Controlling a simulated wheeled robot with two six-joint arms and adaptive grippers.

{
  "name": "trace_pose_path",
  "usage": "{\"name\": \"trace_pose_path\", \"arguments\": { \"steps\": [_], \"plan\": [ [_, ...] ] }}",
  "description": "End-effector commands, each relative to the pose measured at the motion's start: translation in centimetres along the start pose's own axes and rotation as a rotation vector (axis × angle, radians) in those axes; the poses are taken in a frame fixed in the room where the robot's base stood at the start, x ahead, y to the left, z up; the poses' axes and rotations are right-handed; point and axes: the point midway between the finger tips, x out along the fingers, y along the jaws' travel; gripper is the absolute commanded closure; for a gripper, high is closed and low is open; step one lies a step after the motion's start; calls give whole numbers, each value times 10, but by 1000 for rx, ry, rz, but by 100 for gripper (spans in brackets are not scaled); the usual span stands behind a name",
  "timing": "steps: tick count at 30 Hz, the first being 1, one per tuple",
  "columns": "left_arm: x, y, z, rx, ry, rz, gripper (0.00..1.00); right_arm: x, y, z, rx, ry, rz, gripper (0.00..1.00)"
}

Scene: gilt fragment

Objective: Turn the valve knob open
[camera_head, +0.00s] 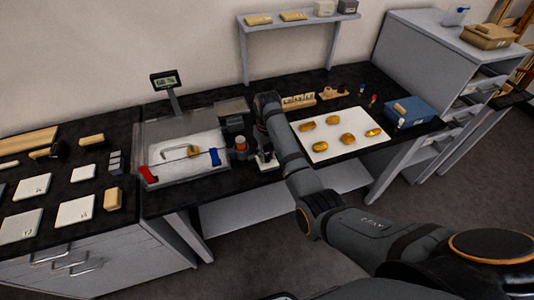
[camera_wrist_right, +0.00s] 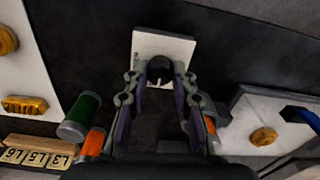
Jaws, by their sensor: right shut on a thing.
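The valve knob (camera_wrist_right: 160,68) is small, dark and rounded, and sits on a pale square plate (camera_wrist_right: 147,43) in the right wrist view. My right gripper (camera_wrist_right: 161,80) has its two fingers on either side of the knob and is shut on it. In the head view the right gripper (camera_head: 265,158) is down at the plate, near the front edge of the dark bench. The arm and fingers hide most of the knob there, and its turn angle cannot be told. My left gripper is not in view.
Left of the gripper is an orange-topped jar (camera_head: 240,143) and a tray with a blue clamp (camera_head: 215,156) and a red one (camera_head: 148,173). Right of it, a white mat (camera_head: 318,153) holds several gold pieces.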

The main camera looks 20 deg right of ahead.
Motion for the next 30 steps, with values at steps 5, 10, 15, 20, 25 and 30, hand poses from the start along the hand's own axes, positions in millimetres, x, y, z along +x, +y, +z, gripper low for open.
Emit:
{"name": "trace_pose_path", "arguments": {
  "steps": [5,10,15,20,25,30],
  "plan": [
    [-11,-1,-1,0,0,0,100,-3,0,1,47,-2,0,100],
    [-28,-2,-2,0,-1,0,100,-5,0,1,151,-1,1,100],
    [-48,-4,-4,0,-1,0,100,-6,0,1,299,0,1,100],
    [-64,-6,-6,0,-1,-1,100,-6,1,1,452,1,1,100],
    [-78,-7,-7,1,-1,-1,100,-5,1,1,614,4,1,100],
    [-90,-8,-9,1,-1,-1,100,-4,1,1,776,6,1,100]
  ]
}}
